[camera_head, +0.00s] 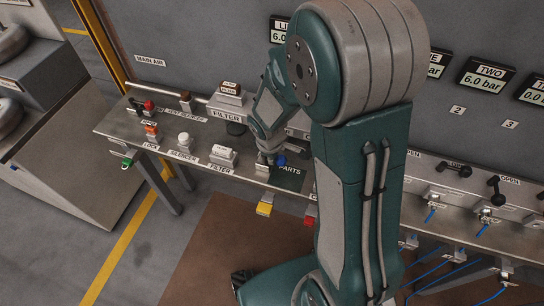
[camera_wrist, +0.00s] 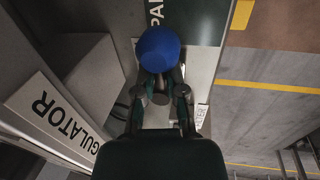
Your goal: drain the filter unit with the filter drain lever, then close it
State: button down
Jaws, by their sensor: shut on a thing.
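My gripper (camera_wrist: 160,78) points down at the bench beside the parts mat. Its fingers are shut on a round blue knob (camera_wrist: 160,48), which also shows in the head view (camera_head: 281,160). The stem under the knob is hidden, so I cannot tell whether it is the filter drain lever. The filter unit (camera_head: 234,101), a block with a FILTER label, stands on the bench left of my gripper. My arm hides part of the bench behind it, and no drain outlet is clearly visible.
A white-and-grey part (camera_head: 223,155) with another FILTER label, a silencer (camera_head: 185,142) and an orange lock (camera_head: 151,130) lie along the bench front. A green parts mat (camera_head: 291,181) is by my gripper. A REGULATOR plate (camera_wrist: 53,122) is close on the left in the wrist view.

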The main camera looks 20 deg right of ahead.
jog(key=c, duration=0.7)
grip_release()
jog(key=shift+r, duration=0.1)
notch_tip(320, 180, up, 11)
jog(key=s+a, duration=0.1)
jog(key=shift+s+a+r, duration=0.2)
jog(key=shift+s+a, duration=0.05)
jog(key=shift+s, duration=0.15)
